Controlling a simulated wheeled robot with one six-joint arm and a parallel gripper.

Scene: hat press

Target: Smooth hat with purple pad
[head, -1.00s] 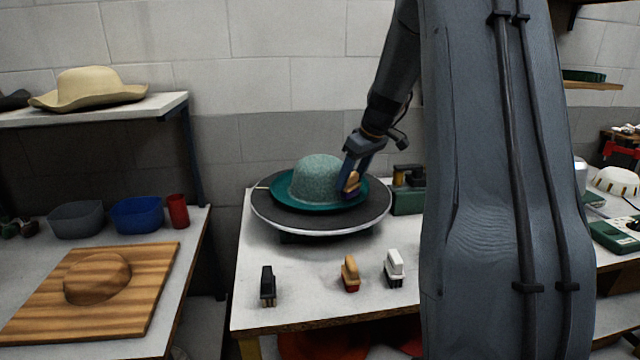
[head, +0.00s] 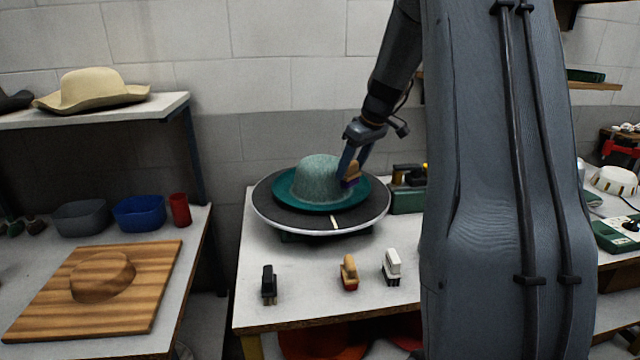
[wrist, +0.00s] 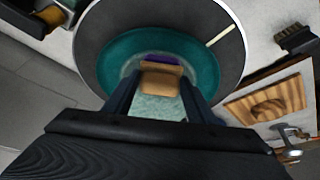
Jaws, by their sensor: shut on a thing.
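The teal hat (head: 317,178) sits brim down on a round black turntable (head: 290,219) with a pale rim and a white mark at its front. My gripper (head: 352,168) is shut on the wooden handle of the purple pad (head: 351,183), at the right side of the hat's crown. In the wrist view the pad's tan handle (wrist: 160,84) lies between my fingers, its purple face toward the hat (wrist: 117,62). I cannot tell whether the pad touches the crown.
Black (head: 268,285), red-based (head: 349,272) and white (head: 392,267) brushes stand along the table front. A green box (head: 408,199) stands right of the turntable. On the left are a wooden hat block (head: 103,278), bins and a shelf with a straw hat (head: 92,90).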

